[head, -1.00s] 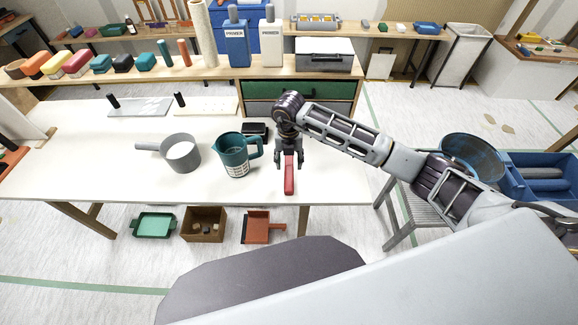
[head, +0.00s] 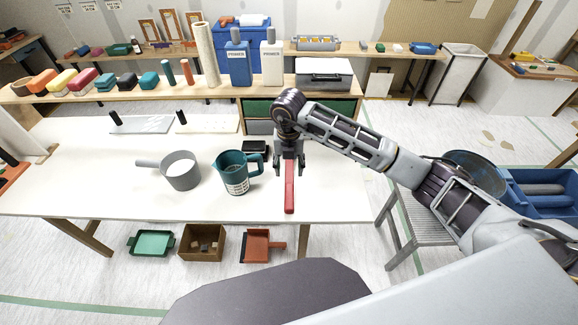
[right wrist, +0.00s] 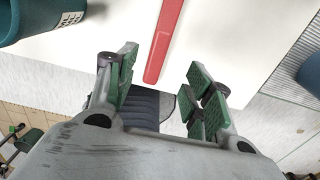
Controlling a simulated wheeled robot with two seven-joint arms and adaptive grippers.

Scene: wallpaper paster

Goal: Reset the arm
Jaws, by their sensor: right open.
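My right gripper (head: 289,170) is open above the white table, near its front edge. A long red tool (head: 289,192) lies on the table just under and in front of the fingers. In the right wrist view the red tool (right wrist: 164,40) lies beyond the two green-padded fingers (right wrist: 158,88), apart from them, and nothing is between the pads. My right arm reaches in from the right in the head view. My left gripper is not in view.
A teal measuring jug (head: 234,175) stands close left of the gripper. A grey pot (head: 181,171) with white contents is farther left. A small black item (head: 255,147) lies behind the jug. A grey stand (head: 410,205) is right of the table.

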